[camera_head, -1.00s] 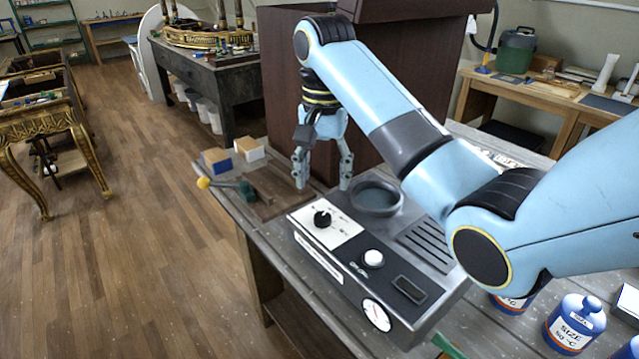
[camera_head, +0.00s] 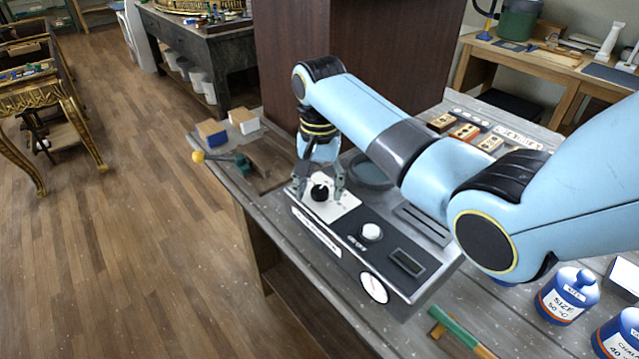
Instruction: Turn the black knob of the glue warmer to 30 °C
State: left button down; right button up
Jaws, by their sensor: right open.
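The glue warmer (camera_head: 335,254) is a grey box with a dark front panel on the workbench. Its black knob (camera_head: 319,189) sits on a white dial plate (camera_head: 337,206) at the panel's left end. The dial marks are too small to read. A white knob (camera_head: 372,232) is further right on the panel. My right gripper (camera_head: 319,192) points down over the dial, open, with one finger on each side of the black knob. I cannot tell whether the fingers touch it. The round well (camera_head: 371,172) is partly hidden by my right arm. My left gripper is not in view.
A yellow-ended tool (camera_head: 222,159) and small boxes (camera_head: 212,132) lie left of the warmer. Blue-and-white jars (camera_head: 567,297) stand at the right, with a green-handled tool (camera_head: 458,330) in front. Small labelled blocks (camera_head: 465,132) lie behind my arm. A dark brown cabinet (camera_head: 290,60) stands behind.

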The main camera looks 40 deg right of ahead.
jog(key=c, duration=1.1)
jog(key=shift+c, duration=0.3)
jog(key=shift+n, duration=0.3)
jog(key=n, duration=0.4)
jog(key=shift+n, duration=2.1)
jog(key=o, duration=1.2)
jog(key=shift+c, duration=0.2)
